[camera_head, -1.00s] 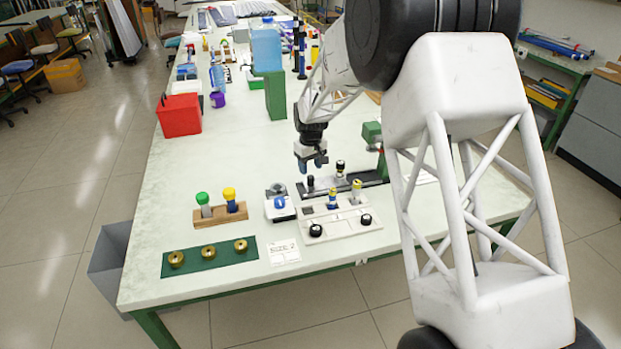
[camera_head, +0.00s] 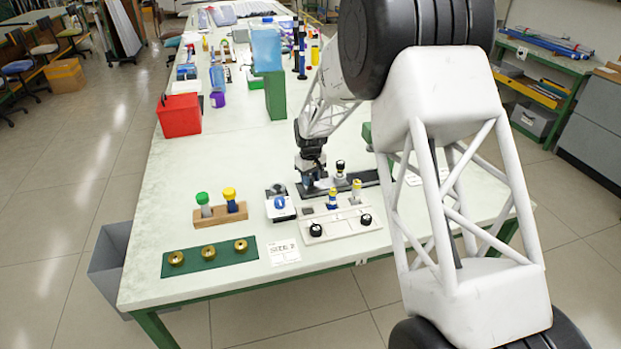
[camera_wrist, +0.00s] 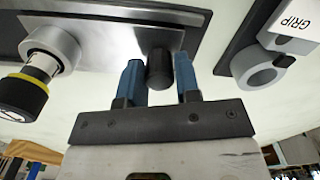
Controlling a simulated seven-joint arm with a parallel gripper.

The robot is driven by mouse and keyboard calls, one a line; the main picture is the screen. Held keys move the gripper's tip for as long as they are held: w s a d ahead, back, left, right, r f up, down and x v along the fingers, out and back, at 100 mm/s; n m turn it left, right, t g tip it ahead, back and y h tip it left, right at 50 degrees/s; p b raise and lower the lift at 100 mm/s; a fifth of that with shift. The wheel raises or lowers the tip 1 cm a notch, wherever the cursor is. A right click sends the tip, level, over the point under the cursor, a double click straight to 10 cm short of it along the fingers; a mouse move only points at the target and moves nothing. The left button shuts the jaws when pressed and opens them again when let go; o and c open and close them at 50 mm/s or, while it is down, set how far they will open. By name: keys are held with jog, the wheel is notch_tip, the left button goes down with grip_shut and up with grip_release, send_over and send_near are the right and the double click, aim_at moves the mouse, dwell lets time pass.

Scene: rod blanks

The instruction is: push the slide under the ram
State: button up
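The slide is a grey metal plate (camera_wrist: 105,38) on a dark rail (camera_head: 370,179). It carries a round collar with an upright rod blank, black-topped with a yellow band (camera_wrist: 30,88); a black-topped blank (camera_head: 340,168) also shows in the head view. A black knob (camera_wrist: 159,70) stands on the plate. My gripper (camera_wrist: 159,80) is down at the rail's left part, its blue fingers on either side of the knob, with slim gaps seeming to show. The green press (camera_head: 367,136) is mostly hidden behind my arm, and the ram is not visible.
A white fixture (camera_head: 340,224) with two black dials stands in front of the rail. A grey clamp with a "GRIP" label (camera_wrist: 262,70) is close beside my gripper. A wooden block (camera_head: 220,214) holds green- and yellow-topped blanks. A green mat (camera_head: 210,258) bears brass rings.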

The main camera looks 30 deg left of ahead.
aim_at(342, 171)
grip_shut()
jog(key=w+d, duration=0.8)
jog(key=shift+w+d, duration=0.1)
jog(key=shift+o, duration=1.5)
grip_release()
jog(key=shift+d, duration=0.1)
jog(key=shift+o, duration=0.9)
jog(key=shift+r, duration=0.1)
jog(key=shift+r, duration=3.8)
